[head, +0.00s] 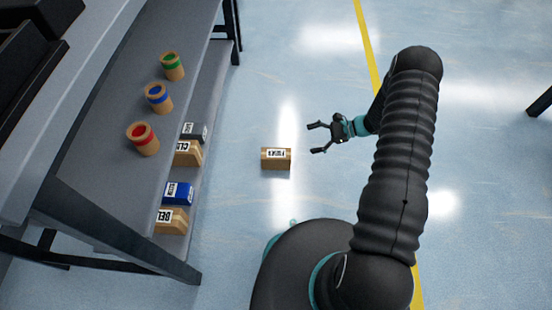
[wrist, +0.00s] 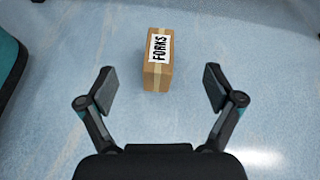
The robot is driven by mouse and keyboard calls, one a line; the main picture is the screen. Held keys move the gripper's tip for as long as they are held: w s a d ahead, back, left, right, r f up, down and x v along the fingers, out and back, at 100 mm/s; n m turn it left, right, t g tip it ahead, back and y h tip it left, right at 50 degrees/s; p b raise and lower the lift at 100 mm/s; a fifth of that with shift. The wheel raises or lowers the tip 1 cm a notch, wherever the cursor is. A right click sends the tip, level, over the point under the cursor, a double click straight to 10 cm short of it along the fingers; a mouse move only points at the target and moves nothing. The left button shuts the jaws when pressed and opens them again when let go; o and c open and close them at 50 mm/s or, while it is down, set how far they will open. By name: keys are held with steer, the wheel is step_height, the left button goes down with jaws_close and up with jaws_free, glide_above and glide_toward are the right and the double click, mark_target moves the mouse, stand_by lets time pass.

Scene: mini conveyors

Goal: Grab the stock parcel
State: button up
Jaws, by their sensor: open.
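A small brown parcel (head: 276,159) with a white label lies on the floor to the right of the shelving. In the wrist view, the parcel (wrist: 158,60) has a label reading "FORKS" and sits ahead of my gripper, roughly centred between the fingers. My gripper (head: 317,137) is open and empty, to the right of the parcel in the head view. In the wrist view, both fingertips of my gripper (wrist: 160,92) are wide apart and nothing is between them. I cannot tell whether this is the stock parcel.
A grey shelf unit (head: 110,110) stands at the left, with colour-banded cylinders (head: 157,97) on top. Several labelled boxes, including a blue one (head: 177,193), sit on its lower shelf. A yellow line (head: 366,40) crosses the mostly clear floor.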

steer(key=m+t+y, duration=0.1)
steer(key=m, duration=0.1)
glide_toward(280, 154)
steer(key=x, duration=0.6)
steer(key=shift+f, duration=0.1)
steer(key=shift+x, duration=2.8)
steer(key=c, duration=1.5)
